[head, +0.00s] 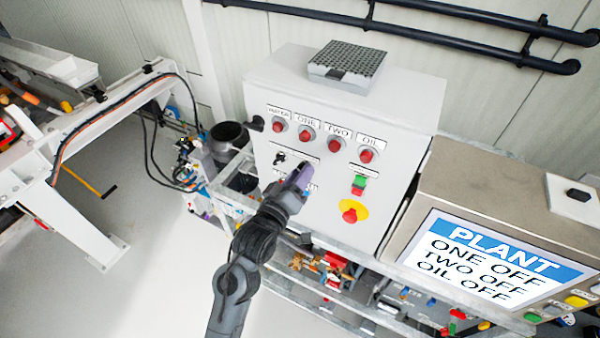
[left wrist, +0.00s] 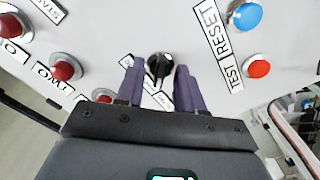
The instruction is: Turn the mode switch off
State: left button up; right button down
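In the left wrist view, a black rotary switch knob (left wrist: 159,66) stands on the grey panel, its label partly hidden by my fingers. My left gripper (left wrist: 159,84) is open, with one purple finger on each side of the knob. Narrow gaps show; I cannot tell whether either finger touches it. In the head view, my left gripper (head: 300,178) is at the middle of the control box front (head: 325,210) and covers part of it. A small black switch (head: 279,157) shows to its upper left. The word for the mode is not readable. My right gripper is not seen.
Several red buttons (head: 306,135) line the panel above my gripper. A green-and-red switch (head: 358,184) and a red stop button on yellow (head: 350,212) lie to its right. A screen (head: 490,262) reads ONE OFF, TWO OFF, OIL OFF. A blue button (left wrist: 247,15) is near the knob.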

pick_arm(q)
jog(key=shift+w+d, duration=0.1)
jog(key=shift+w, duration=0.05)
grip_shut()
jog(key=shift+m, duration=0.4)
jog(key=shift+m+p, duration=0.8)
jog(key=shift+m, duration=3.2)
